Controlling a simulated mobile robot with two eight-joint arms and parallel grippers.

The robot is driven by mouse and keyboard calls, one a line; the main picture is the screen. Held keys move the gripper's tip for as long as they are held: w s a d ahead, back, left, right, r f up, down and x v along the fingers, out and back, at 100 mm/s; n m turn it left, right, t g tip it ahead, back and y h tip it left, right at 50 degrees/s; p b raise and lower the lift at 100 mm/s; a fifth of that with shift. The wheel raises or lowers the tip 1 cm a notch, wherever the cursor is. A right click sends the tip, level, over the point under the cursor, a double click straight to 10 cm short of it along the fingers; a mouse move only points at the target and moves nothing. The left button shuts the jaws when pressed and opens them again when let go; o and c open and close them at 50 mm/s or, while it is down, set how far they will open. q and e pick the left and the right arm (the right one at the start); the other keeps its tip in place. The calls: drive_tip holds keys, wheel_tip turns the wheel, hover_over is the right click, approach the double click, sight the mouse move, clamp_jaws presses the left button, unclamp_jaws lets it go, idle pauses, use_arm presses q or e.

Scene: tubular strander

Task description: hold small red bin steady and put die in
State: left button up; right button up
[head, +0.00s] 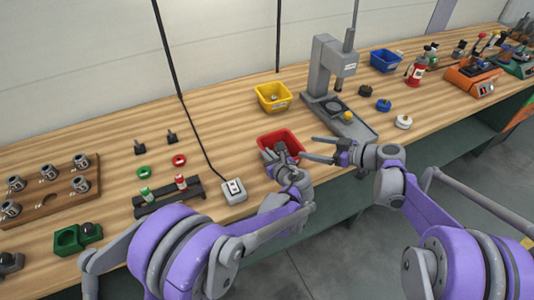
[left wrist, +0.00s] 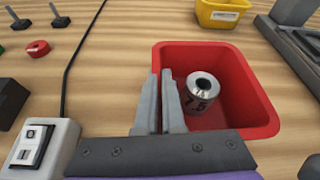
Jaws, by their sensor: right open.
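The small red bin (head: 292,136) stands on the bench near its front edge. In the left wrist view the red bin (left wrist: 235,60) holds the die (left wrist: 202,92), a silver ring-shaped cylinder with dark number marks, lying inside beside my fingers. My left gripper (head: 274,150) is at the bin's near left side. Its fingers (left wrist: 163,92) are close together over the bin's side wall and look clamped on it; they hide that stretch of wall. My right gripper (head: 308,148) is open and empty, just right of the bin. The die is not clearly visible in the head view.
A yellow bin (head: 273,104) stands behind the red bin. A grey press (head: 330,75) stands to the right, and a blue bin (head: 386,60) behind it. A grey switch box (head: 233,191) with a cable is left of the red bin. A wooden holder (head: 45,190) with metal dies is far left.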

use_arm(q)
drive_tip(key=o, duration=0.5)
drive_tip(key=shift+c, duration=0.2)
drive_tip(key=shift+s, duration=0.1)
drive_tip(key=v, duration=1.2)
drive_tip(key=shift+a+r, duration=0.1)
use_arm(e)
drive_tip(key=shift+s, duration=0.1)
